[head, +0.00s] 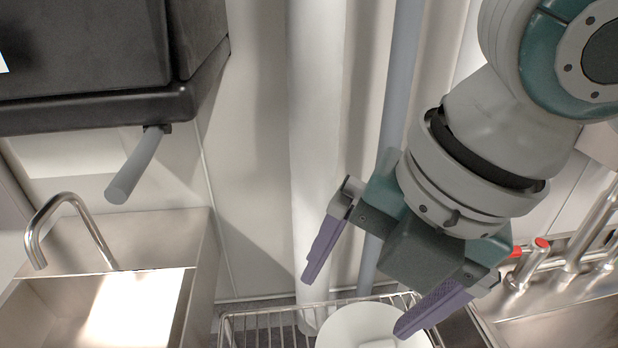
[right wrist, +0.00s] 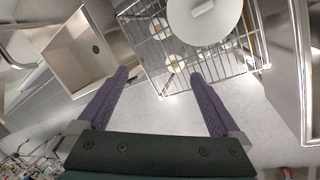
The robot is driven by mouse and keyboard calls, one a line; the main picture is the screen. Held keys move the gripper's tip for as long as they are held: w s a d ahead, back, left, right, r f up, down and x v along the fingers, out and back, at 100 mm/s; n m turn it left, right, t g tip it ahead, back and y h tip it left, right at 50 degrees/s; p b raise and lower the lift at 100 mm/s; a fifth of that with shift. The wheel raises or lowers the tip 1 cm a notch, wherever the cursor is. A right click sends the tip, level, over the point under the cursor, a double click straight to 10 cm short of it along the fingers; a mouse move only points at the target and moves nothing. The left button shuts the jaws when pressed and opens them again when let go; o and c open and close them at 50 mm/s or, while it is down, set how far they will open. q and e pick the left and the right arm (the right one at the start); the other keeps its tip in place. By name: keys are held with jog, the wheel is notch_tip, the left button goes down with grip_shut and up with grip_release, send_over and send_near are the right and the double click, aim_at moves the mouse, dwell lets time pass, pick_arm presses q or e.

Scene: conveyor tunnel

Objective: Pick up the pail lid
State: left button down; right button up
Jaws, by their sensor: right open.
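The pail lid (head: 350,322) is a white round disc at the bottom of the head view, partly cut off by the frame edge. It also shows at the top of the right wrist view (right wrist: 186,25), with a small white bar handle on it. It lies at the wire rack. My right gripper (head: 355,306) is open and empty, its purple fingers spread wide. In the head view the fingers show above and to the right of the lid, the right one overlapping its edge. In the right wrist view the lid is beyond the fingertips (right wrist: 160,75), apart from them. My left gripper is not in view.
The wire rack (head: 262,312) has thin metal bars around the lid. A steel sink with a curved faucet (head: 75,205) is at left, another steel basin (head: 560,325) at right. A dark machine (head: 90,105) with a grey handle (head: 135,165) hangs upper left. Pipes run behind.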

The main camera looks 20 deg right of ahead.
aim_at(378, 346)
jog(key=w+d+f+n+b, duration=0.1)
jog(key=d+f+n+b, duration=0.1)
jog(key=f+b, duration=0.4)
jog(key=w+d+f+n+h+b, duration=0.1)
jog(key=w+d+f+n+b, duration=0.1)
jog(key=f+b, duration=0.4)
jog(key=w+d+f+n+g+h+b, duration=0.1)
jog(key=d+f+n+b, duration=0.2)
jog(key=f+b, duration=0.4)
jog(key=shift+w+d+f, duration=0.15)
jog(key=shift+d+f, duration=0.15)
jog(key=shift+f, duration=0.75)
jog(key=shift+w+d+f, duration=0.1)
jog(key=shift+d+f, duration=0.15)
jog(key=shift+f, duration=0.85)
jog(key=shift+w+d+f, duration=0.15)
jog(key=shift+d+f, duration=0.15)
jog(key=shift+f, duration=0.75)
jog(key=c, duration=1.3)
